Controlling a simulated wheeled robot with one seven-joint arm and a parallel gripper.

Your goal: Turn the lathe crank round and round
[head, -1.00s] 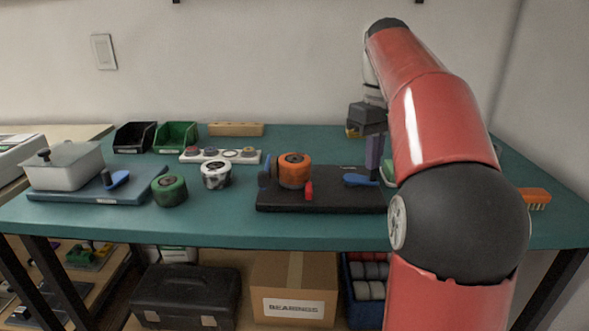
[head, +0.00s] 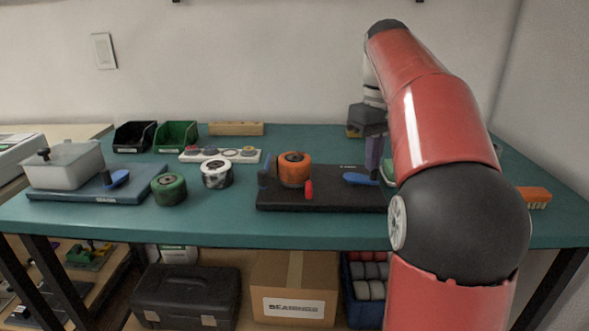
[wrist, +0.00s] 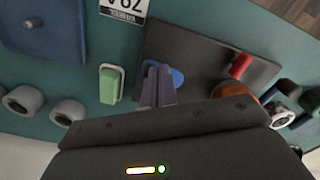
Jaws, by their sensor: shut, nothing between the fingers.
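The lathe is a black base (head: 330,203) on the bench with an orange wheel (head: 295,172) and a red handle (head: 309,189) at its front. Its blue crank (head: 359,179) is at the right end of the base. It also shows in the wrist view (wrist: 177,77), partly hidden by my fingers. My gripper (head: 374,176) points down at the crank's right end, fingers shut with nothing between them. In the wrist view the fingertips (wrist: 158,72) overlap the crank; I cannot tell whether they touch it.
A green wheel (head: 169,190) and a white-and-black wheel (head: 216,174) stand left of the lathe. A blue board (head: 90,192) with a pale box (head: 62,166) is farther left. An orange block (head: 537,198) lies at the right. A green block (wrist: 109,85) lies near my fingers.

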